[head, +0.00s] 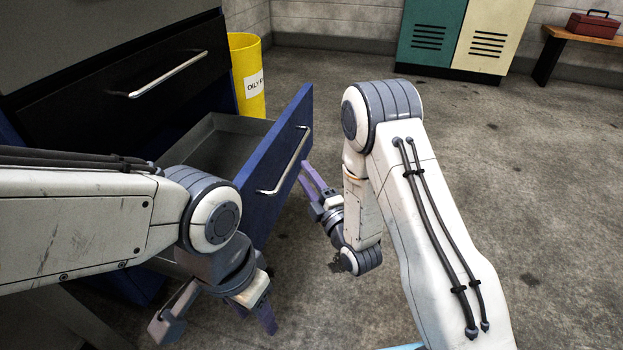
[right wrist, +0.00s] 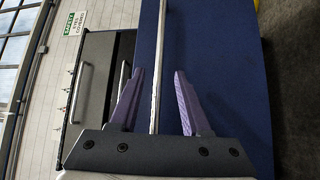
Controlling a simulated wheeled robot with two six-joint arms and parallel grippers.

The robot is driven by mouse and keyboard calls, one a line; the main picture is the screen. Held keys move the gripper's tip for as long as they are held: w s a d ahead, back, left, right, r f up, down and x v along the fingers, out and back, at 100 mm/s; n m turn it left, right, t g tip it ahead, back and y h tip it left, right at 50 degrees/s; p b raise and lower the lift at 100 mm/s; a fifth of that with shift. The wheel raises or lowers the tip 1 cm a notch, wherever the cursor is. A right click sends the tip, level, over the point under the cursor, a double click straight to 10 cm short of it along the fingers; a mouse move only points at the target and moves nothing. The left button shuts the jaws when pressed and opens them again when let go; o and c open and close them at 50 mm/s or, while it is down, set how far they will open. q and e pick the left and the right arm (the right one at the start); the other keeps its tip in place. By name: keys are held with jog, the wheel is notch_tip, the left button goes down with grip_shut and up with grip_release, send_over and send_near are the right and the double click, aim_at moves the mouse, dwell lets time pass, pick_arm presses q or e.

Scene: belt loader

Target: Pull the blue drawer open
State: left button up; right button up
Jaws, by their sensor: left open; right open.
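The blue drawer (head: 262,205) stands pulled out of the dark cabinet, with its grey inside showing in the head view. Its silver bar handle (head: 284,165) runs along the blue front, which also fills much of the right wrist view (right wrist: 225,70). My right gripper (head: 304,175) is open just in front of this front. In the right wrist view, the handle (right wrist: 158,60) passes between its two purple fingers (right wrist: 157,95), apart from both. My left gripper (head: 218,318) is open and empty, low in front of the drawer's near side. My left arm hides the drawer's near part.
A shut black drawer (head: 120,95) with a silver handle is above the blue one. A yellow bin (head: 246,60) stands behind the drawer. Lockers (head: 462,35) and a bench with a red toolbox (head: 594,25) are at the back. The concrete floor on the right is clear.

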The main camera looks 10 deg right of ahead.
jog(key=v, duration=0.3)
jog(key=shift+s+b, duration=0.1)
jog(key=shift+b, duration=0.2)
